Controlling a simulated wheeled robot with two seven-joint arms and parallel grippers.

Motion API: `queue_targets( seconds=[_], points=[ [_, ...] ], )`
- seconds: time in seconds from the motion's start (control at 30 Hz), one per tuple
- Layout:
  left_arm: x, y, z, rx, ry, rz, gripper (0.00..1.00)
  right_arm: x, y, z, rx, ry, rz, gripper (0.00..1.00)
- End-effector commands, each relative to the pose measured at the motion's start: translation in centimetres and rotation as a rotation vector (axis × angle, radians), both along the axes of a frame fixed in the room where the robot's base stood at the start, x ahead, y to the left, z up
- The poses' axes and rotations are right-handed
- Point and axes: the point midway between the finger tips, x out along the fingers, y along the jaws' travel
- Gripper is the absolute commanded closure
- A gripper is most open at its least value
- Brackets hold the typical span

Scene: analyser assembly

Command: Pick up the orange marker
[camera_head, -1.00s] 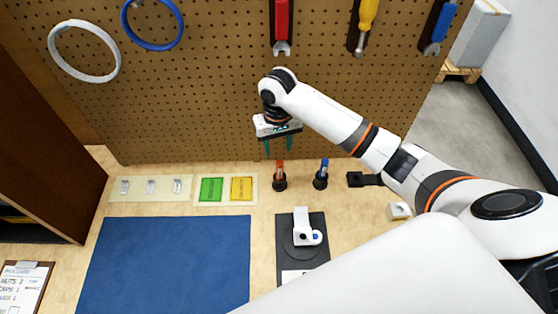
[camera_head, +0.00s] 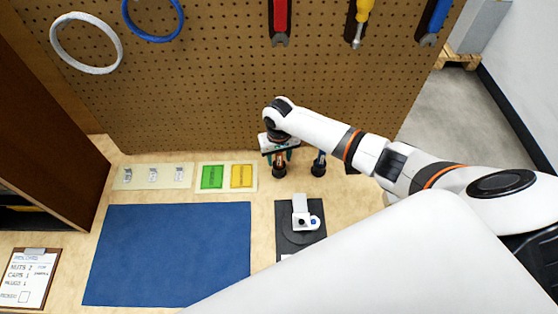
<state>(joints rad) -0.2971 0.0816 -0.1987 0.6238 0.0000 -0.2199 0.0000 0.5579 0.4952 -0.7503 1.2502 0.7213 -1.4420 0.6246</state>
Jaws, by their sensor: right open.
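The orange marker (camera_head: 279,160) stands upright in a small black holder (camera_head: 279,171) at the back of the table, below the pegboard. My right gripper (camera_head: 280,157) points down over it, with its green fingers open, one on each side of the marker. The gripper body hides the marker's top, and I cannot tell whether the fingers touch it. My left gripper is not in view.
A blue marker (camera_head: 320,162) stands in its own holder just to the right. Green (camera_head: 212,177) and yellow (camera_head: 241,176) pads lie to the left. A white device on a black plate (camera_head: 286,248) is in front. The blue mat (camera_head: 170,255) is bare.

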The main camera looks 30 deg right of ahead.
Motion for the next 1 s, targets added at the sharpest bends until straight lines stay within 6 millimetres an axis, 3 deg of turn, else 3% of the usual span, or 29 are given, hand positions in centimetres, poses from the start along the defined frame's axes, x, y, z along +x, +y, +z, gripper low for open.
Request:
queue_targets(
  seconds=[0.13,0.4,0.73,1.0],
  points=[
    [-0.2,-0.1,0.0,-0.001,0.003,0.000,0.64,0.0,0.0,0.0,0.000,0.000,0.000,0.56],
    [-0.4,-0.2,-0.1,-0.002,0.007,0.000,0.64,0.0,0.0,0.1,0.000,0.000,0.000,1.00],
    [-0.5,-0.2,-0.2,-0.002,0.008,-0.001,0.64,0.1,0.0,0.7,0.001,-0.001,-0.001,1.00],
    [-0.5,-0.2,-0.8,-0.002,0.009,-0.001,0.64,0.1,0.0,5.6,0.002,-0.005,0.000,1.00]
  ],
)
